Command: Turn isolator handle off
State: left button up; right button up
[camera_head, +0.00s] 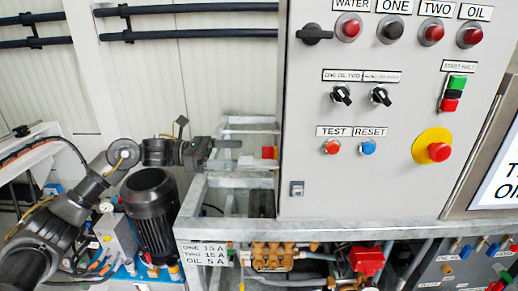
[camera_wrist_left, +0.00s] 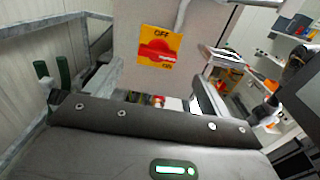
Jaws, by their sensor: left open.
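The isolator is a yellow plate with a red handle (camera_wrist_left: 155,49) on the cabinet's grey side wall in the left wrist view. OFF shows above the handle and small lettering, apparently ON, below its right end. The red bar lies roughly level across the plate. In the head view only a small red part of the isolator (camera_head: 268,152) shows at the cabinet's left side. My left gripper (camera_head: 226,144) reaches toward it from the left and is apart from it. In the wrist view its fingers are spread, open and empty, below the isolator. My right gripper is out of view.
The grey control cabinet (camera_head: 385,190) carries switches and buttons on its front. A galvanised frame (camera_head: 215,182) stands beside and below the gripper. A black motor (camera_head: 152,210) stands below the arm. Pipes (camera_head: 190,34) run along the back wall.

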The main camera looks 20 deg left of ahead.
aim_at(267, 155)
pick_arm(q)
jog(key=p+x, duration=0.2)
jog(key=x, duration=0.5)
jog(key=shift+w+d+p, duration=0.2)
jog(key=shift+d+p, duration=0.1)
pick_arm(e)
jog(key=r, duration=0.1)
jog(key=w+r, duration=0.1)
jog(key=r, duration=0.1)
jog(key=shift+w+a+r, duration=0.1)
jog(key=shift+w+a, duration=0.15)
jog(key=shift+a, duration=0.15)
pick_arm(q)
jog(key=shift+c, duration=0.3)
jog(key=c, duration=0.9)
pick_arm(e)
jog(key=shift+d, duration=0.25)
